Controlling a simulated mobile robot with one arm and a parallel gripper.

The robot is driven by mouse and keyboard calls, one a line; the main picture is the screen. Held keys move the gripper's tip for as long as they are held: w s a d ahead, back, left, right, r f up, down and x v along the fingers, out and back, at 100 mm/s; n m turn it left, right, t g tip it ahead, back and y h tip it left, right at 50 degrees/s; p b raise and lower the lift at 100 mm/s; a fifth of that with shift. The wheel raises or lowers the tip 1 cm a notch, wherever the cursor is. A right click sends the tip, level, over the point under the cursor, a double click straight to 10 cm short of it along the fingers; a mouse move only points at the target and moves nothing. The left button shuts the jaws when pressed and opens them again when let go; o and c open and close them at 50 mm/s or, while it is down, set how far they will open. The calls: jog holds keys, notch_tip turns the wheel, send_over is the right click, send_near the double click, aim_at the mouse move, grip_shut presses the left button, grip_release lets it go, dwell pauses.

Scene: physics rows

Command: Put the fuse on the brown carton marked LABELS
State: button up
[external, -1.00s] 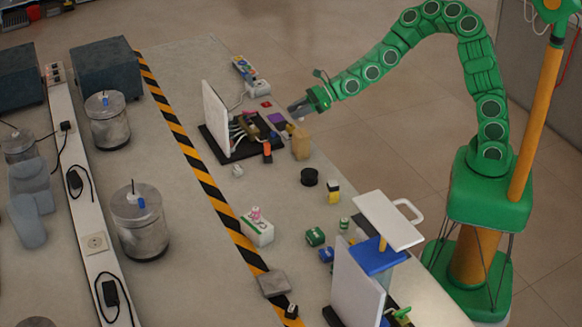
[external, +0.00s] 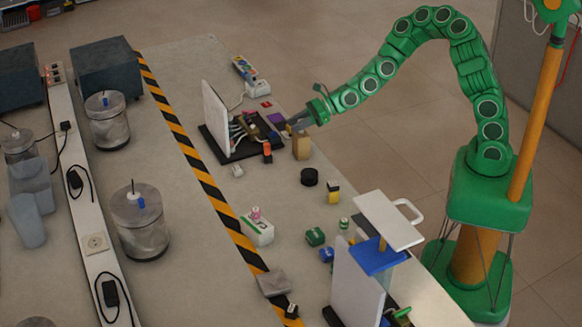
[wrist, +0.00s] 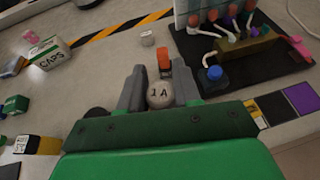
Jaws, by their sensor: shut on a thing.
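My gripper (external: 293,125) is at the right edge of the bench, near the board with wires. In the wrist view my gripper (wrist: 159,92) is shut on a round whitish fuse (wrist: 160,95) marked 1A, which sits between the two grey fingers. The fuse cannot be made out in the external view. A small brown carton (external: 301,148) stands upright on the bench just below my gripper in the external picture; its marking is not readable. I cannot tell whether the gripper touches it. The carton is not visible in the wrist view, where my gripper body covers the lower part.
A dark board (external: 236,152) with wires and a white upright panel is beside the carton, with an orange part (wrist: 164,60) near it. A black round thing (external: 309,177), a yellow-black block (external: 333,193) and a CAPS box (wrist: 52,56) stand nearer. Bare bench lies between them.

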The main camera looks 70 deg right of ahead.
jog(key=shift+f, duration=0.1)
jog(key=o, duration=1)
jog(key=shift+o, duration=0.2)
jog(key=shift+r, duration=0.2)
jog(key=v, duration=1.2)
